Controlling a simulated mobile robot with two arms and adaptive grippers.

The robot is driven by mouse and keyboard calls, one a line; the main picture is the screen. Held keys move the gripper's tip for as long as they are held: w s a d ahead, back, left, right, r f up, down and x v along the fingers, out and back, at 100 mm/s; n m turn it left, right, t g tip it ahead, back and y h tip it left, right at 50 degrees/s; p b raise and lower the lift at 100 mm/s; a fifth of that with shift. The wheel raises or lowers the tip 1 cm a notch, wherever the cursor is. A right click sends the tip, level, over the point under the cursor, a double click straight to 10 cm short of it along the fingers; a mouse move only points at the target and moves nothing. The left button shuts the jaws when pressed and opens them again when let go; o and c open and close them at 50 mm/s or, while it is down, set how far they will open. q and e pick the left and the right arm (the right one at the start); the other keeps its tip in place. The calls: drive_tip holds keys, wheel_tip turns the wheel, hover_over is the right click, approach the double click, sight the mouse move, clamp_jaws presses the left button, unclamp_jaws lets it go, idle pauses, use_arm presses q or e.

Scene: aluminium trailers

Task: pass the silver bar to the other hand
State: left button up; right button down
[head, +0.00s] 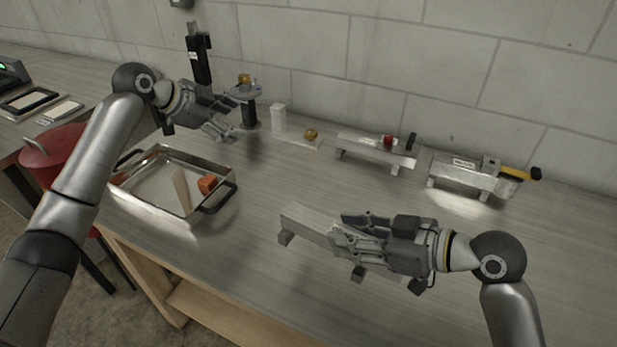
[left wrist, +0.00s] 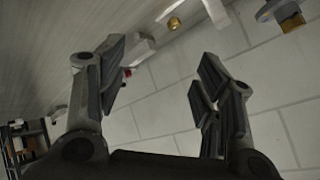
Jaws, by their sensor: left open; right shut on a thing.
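The silver bar (head: 305,226) is a long pale metal piece at the front middle of the bench, with small grey blocks at its underside. My right gripper (head: 345,238) is shut on it, and the fingers and hand hide much of its right part. I cannot tell whether the blocks belong to the bar or stand beneath it. My left gripper (head: 226,128) is open and empty, up at the back left, well apart from the bar. Its spread fingers also show in the left wrist view (left wrist: 158,92), with nothing between them.
A metal tray (head: 150,195) with black handles holds an orange block (head: 208,183). A black post (head: 249,112), a white block (head: 278,119), and two low metal stands (head: 372,148) (head: 460,174) line the back near the wall. The bench between tray and bar is clear.

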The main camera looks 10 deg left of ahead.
use_arm(q)
drive_tip(key=s+d+r+m+g+h, duration=0.1)
drive_tip(key=s+d+m+g, duration=0.1)
drive_tip(key=s+d, duration=0.35)
drive_tip(key=s+d+r+m+g, duration=0.1)
drive_tip(key=s+d+m+g, duration=0.15)
drive_tip(key=d, duration=0.65)
use_arm(e)
drive_tip(key=shift+r, duration=0.1)
use_arm(q)
drive_tip(key=m+g+y, duration=0.3)
drive_tip(key=m+g, duration=0.1)
drive_tip(key=g, duration=0.1)
approach(325, 221)
drive_tip(key=shift+w+f+n, duration=0.1)
drive_tip(key=shift+f+n, duration=0.15)
drive_tip(key=shift+f, duration=0.15)
drive_tip(key=shift+s+d+f, duration=0.1)
drive_tip(key=shift+s+f, duration=0.05)
drive_tip(key=shift+s, duration=0.1)
drive_tip(key=x, duration=1.1)
drive_tip(key=shift+s+d+f, duration=0.15)
drive_tip(key=shift+d+f, duration=0.1)
drive_tip(key=shift+f, duration=0.1)
drive_tip(key=shift+c, duration=0.3)
